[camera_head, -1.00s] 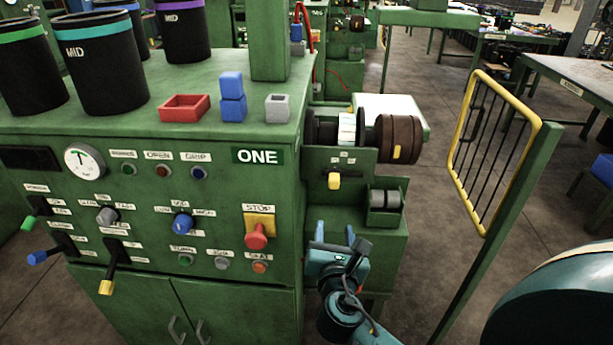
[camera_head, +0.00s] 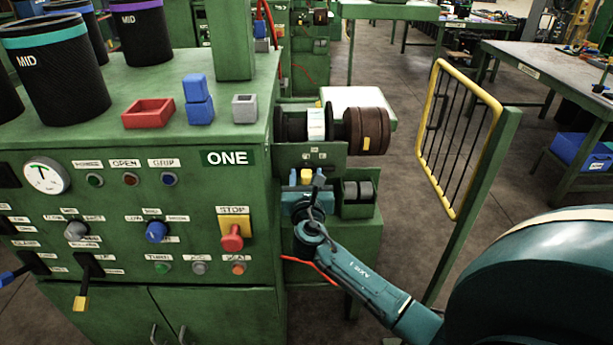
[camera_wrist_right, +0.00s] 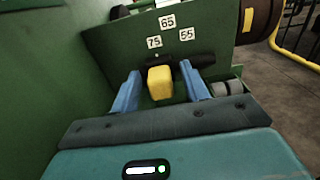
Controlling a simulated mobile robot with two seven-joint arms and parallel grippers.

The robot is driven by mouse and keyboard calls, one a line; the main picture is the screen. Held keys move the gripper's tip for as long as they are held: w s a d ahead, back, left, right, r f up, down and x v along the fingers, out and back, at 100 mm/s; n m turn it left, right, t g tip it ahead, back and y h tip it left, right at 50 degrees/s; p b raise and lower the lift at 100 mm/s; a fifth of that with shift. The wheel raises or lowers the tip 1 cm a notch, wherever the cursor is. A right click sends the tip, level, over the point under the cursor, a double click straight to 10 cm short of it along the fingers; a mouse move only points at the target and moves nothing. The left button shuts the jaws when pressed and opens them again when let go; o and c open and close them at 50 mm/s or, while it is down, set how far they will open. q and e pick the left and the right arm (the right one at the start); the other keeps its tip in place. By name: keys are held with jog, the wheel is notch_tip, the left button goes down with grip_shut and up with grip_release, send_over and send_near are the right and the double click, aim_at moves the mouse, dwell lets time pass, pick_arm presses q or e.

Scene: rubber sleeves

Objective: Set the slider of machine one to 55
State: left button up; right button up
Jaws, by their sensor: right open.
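Machine one (camera_head: 215,215) is a green cabinet with a sign reading ONE (camera_head: 227,157). Its slider has a yellow knob (camera_head: 307,176) on a panel at the right side. In the right wrist view the yellow knob (camera_wrist_right: 160,84) stands in a dark slot under the labels 75 (camera_wrist_right: 154,42), 65 (camera_wrist_right: 167,21) and 55 (camera_wrist_right: 187,34). It looks left of the 55 label; its exact setting is unclear. My right gripper (camera_head: 306,180) is open, with blue fingers (camera_wrist_right: 163,76) on either side of the knob and gaps visible. My left gripper is out of view.
A brown roller (camera_head: 366,131) sits above the slider panel. A small green box with grey rollers (camera_head: 357,192) is just right of my gripper. A yellow-framed barrier (camera_head: 460,140) stands farther right. A red stop button (camera_head: 232,237) is on the front panel.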

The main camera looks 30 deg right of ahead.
jog(key=shift+w+d, duration=0.15)
jog(key=shift+w, duration=0.05)
grip_shut()
dwell(0.5)
